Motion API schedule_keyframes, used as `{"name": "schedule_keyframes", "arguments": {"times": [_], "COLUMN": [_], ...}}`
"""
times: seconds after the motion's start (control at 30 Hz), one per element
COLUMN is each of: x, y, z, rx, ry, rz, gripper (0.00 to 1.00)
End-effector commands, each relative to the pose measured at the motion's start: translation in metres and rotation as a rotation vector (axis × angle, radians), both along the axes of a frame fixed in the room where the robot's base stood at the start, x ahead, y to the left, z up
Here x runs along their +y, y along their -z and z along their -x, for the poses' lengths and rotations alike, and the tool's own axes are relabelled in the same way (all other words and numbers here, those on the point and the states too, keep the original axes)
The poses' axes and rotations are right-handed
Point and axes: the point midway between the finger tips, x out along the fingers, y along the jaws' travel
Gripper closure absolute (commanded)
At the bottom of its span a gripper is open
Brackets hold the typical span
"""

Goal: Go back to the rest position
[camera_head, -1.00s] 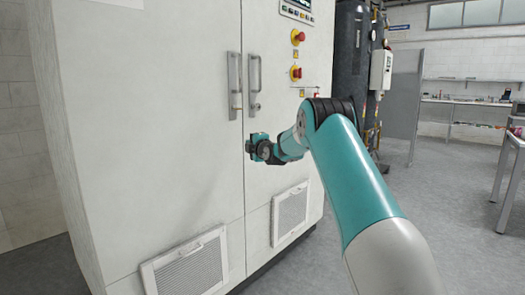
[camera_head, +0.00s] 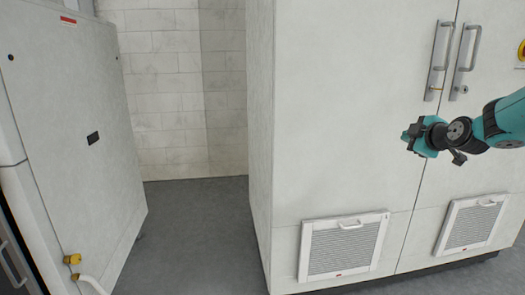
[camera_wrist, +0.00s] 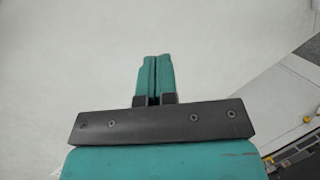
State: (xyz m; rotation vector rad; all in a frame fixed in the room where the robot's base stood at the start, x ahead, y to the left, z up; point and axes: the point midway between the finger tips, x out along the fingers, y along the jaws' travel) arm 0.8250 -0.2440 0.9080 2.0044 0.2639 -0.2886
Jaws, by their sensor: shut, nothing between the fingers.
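My gripper (camera_head: 408,141) is at the right of the head view, in front of the white cabinet's left door, left of and below the two door handles. It points left and looks apart from the door, though the exact gap is hard to tell. In the wrist view its teal fingers (camera_wrist: 153,76) lie together with only a thin dark line between them. They hold nothing. Part of my teal arm (camera_head: 500,122) runs off the right edge.
The white cabinet (camera_head: 340,130) has two upright handles (camera_head: 440,58) and vent grilles (camera_head: 343,246) low down. Another pale cabinet (camera_head: 75,140) with a yellow fitting (camera_head: 72,259) stands at left. Grey floor (camera_head: 195,235) between them is clear, back to a block wall (camera_head: 165,90).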

Motion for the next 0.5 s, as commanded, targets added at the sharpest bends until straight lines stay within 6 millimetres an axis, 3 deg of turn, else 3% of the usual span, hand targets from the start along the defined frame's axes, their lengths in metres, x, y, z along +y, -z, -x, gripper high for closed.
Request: {"name": "schedule_keyframes", "arguments": {"times": [0.03,0.2,0.33,0.4,0.5], "x": [0.043,0.159,0.228,0.254,0.277], "y": [-0.003,0.004,0.015,0.021,0.031], "z": [0.015,0.088,0.167,0.213,0.273], "rx": [0.07,0.372,0.635,0.774,0.944], "ry": [-0.044,-0.111,-0.102,-0.072,-0.014], "rz": [-0.083,-0.351,-0.495,-0.547,-0.587], "gripper": [1.0,1.0,1.0,1.0,1.0]}}
